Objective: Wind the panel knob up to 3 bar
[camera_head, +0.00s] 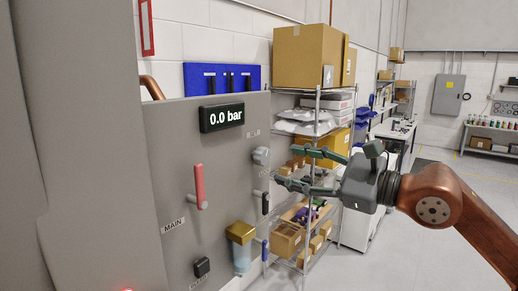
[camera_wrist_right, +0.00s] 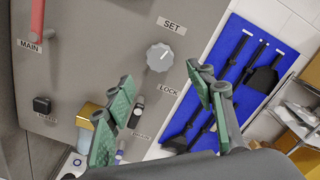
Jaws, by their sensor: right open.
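The grey panel (camera_head: 170,130) stands at the left in the head view, with a black display (camera_head: 222,115) reading 0.0 bar. The round grey panel knob (camera_head: 261,156) is near its right edge. In the right wrist view the knob (camera_wrist_right: 159,57) has a pale pointer mark and sits between the SET and LOCK labels. My right gripper (camera_head: 288,167) is open and empty, its green fingers pointing at the knob from the right. In the wrist view the fingertips (camera_wrist_right: 160,76) are spread below the knob, apparently not touching it. My left gripper is not in view.
A red lever (camera_head: 199,187) labelled MAIN, a black knob (camera_head: 202,267) and a gold-topped filter bowl (camera_head: 241,245) are on the panel. A small black lever (camera_wrist_right: 137,110) is below the knob. A wire shelf (camera_head: 316,130) with boxes stands behind my right gripper. Floor at right is clear.

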